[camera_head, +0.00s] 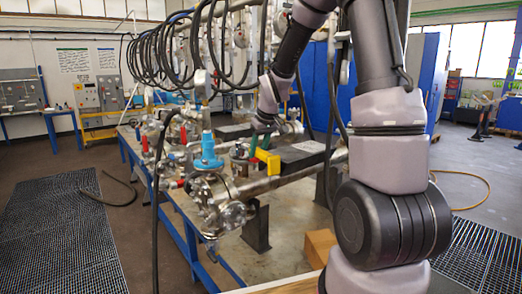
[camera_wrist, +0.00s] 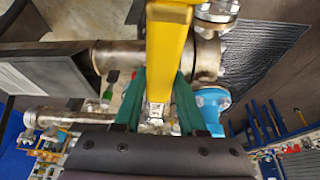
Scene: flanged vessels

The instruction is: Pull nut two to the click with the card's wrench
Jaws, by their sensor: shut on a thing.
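My gripper (camera_head: 261,142), with green fingers, is shut on a yellow-handled tool, taken as the wrench (camera_head: 268,160). It holds the wrench above the steel pipework on the bench. In the wrist view the yellow handle (camera_wrist: 169,50) runs from between the green fingers (camera_wrist: 160,105) to the top edge. The wrench's working end is not clearly seen. A bolted steel flange (camera_head: 225,208) sits at the near end of the pipe, below and left of my gripper. Another flange (camera_wrist: 217,12) shows at the top of the wrist view. Individual nuts, their numbers and the card cannot be made out.
A blue valve body (camera_head: 207,152) stands left of my gripper. Black hoses (camera_head: 165,50) hang over the bench (camera_head: 285,228). A wooden block (camera_head: 319,247) lies at the bench's near right. Floor gratings (camera_head: 62,235) and open floor are to the left.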

